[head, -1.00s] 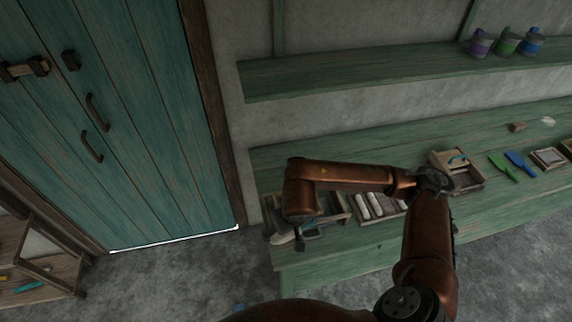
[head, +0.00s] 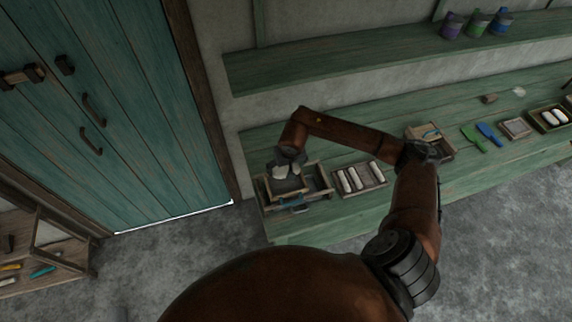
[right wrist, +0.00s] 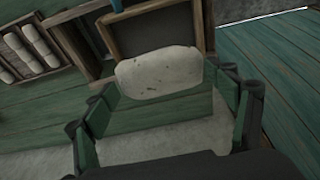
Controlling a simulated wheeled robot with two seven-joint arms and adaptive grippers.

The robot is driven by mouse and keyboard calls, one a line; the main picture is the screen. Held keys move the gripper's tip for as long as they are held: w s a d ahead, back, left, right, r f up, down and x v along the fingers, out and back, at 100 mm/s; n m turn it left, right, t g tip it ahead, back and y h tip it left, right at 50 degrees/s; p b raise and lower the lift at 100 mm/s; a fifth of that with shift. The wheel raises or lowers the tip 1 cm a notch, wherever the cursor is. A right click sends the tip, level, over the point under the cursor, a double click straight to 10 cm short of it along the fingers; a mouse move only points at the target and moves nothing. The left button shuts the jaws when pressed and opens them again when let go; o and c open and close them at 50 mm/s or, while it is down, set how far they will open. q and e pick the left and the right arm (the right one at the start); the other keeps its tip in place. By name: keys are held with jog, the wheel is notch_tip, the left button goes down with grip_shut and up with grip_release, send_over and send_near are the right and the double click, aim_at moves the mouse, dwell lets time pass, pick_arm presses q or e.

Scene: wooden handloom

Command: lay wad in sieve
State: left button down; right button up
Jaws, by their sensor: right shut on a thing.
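My right gripper (head: 289,163) is shut on the wad (right wrist: 158,72), a pale, speckled, rounded lump held across the fingertips in the right wrist view. In the head view the wad (head: 282,172) shows as a whitish patch under the gripper. A wooden-framed square with a dark inside, which looks like the sieve (right wrist: 122,38), lies just beyond the wad, partly hidden by it. In the head view the sieve (head: 289,187) is at the left end of the green bench, under the gripper. I cannot tell whether the wad touches it. My left gripper is not in view.
A tray (head: 379,184) of pale rolls stands right of the sieve. Further right are a wooden box (head: 440,152), green and blue scrapers (head: 487,133) and another framed square (head: 516,128). A shelf (head: 340,66) with pots runs above. A teal door (head: 120,110) is at left.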

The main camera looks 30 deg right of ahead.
notch_tip(320, 180, down, 6)
jog(key=b, duration=0.3)
jog(key=shift+f+b, duration=0.45)
jog(key=shift+f, duration=0.05)
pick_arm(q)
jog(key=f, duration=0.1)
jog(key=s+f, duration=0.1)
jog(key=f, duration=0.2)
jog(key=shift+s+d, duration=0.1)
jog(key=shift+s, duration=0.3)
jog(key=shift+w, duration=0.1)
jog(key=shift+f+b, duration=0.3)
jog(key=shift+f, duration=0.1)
pick_arm(e)
jog(key=o, duration=0.9)
jog(key=shift+o, duration=0.2)
